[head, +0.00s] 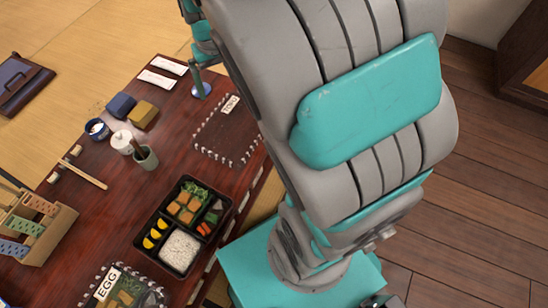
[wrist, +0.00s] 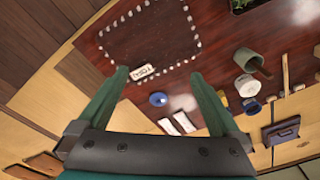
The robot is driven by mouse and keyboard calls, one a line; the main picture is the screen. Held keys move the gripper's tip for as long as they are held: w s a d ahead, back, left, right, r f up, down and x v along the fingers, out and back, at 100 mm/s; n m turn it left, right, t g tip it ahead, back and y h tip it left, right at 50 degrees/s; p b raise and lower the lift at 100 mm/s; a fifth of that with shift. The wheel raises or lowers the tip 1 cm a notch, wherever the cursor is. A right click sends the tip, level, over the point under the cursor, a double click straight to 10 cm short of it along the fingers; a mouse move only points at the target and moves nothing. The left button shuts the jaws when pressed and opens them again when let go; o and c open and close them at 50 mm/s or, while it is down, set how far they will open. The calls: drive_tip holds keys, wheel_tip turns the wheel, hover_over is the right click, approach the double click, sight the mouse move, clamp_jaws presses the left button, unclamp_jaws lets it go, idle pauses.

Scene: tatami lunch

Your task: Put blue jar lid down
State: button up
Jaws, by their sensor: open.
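The blue jar lid (head: 202,91) is a small round blue disc on the dark red table, near its far edge. In the wrist view the lid (wrist: 158,99) shows between my fingers and beyond them, apart from both. My gripper (wrist: 157,77) is open with nothing between its fingertips. In the head view my gripper (head: 197,68) is just above or beside the lid; the exact gap is hard to tell. A blue and white jar (head: 97,129) stands upright to the left of the lid.
A pebble-edged patch with a TOFU-like label (head: 230,104) lies near the lid. Two white cards (head: 156,79), blue and yellow blocks (head: 143,114), a white pot (head: 122,141), a grey-green cup (head: 146,157) and a bento box (head: 184,227) are also on the table (head: 110,195).

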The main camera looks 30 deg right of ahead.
drive_tip(key=s+r+g, duration=0.2)
drive_tip(key=s, duration=2.3)
drive_tip(key=shift+a+n+g, duration=0.3)
drive_tip(key=shift+g, duration=0.1)
drive_tip(key=shift+r, duration=0.15)
